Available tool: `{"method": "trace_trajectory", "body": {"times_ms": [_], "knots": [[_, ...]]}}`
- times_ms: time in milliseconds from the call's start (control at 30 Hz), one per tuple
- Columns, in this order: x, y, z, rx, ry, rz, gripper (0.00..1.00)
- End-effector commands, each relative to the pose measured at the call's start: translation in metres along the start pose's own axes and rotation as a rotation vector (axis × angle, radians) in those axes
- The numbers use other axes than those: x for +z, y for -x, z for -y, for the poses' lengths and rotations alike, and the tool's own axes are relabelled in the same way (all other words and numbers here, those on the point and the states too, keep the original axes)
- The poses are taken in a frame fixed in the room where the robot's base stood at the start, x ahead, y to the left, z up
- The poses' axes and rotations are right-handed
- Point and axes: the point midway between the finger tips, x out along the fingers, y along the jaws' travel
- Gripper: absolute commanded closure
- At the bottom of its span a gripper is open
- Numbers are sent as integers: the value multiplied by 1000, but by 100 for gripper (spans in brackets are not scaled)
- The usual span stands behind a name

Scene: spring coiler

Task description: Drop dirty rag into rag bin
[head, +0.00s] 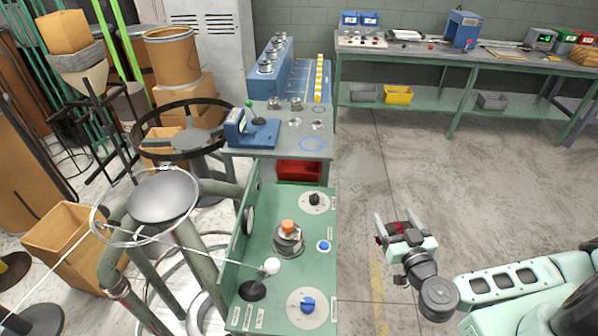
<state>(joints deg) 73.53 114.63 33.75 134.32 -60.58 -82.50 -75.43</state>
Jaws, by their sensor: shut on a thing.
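My gripper (396,222) is at the lower right of the head view, over open floor to the right of the green control panel. Its two pale fingers are shut on a small dark red cloth-like thing, which I take for the dirty rag (398,229). Most of the rag is hidden by the fingers and gripper body. A red open bin (299,170) sits low under the grey bench, up and left of my gripper and apart from it. I cannot tell whether it is the rag bin; no label shows.
The green control panel (262,215) with knobs and a lever stands just left of my gripper. The grey bench (300,145) is beyond it. A long workbench (470,68) with yellow and grey bins on its shelf runs along the back wall. The concrete floor between is clear.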

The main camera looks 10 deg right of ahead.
Motion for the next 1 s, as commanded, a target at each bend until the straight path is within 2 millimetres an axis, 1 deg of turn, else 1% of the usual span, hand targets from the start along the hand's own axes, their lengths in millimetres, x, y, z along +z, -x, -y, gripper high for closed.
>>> {"method": "trace_trajectory", "body": {"times_ms": [67, 167, 400, 467, 1000], "knots": [[0, 0, 0, 0, 0, 0, 50], [7, 0, 0, 0, 0, 0, 50], [38, 0, 0, -1, 1, -1, 50], [44, 0, 0, -1, 1, -1, 50], [42, 0, 1, -5, 4, -3, 50]]}}
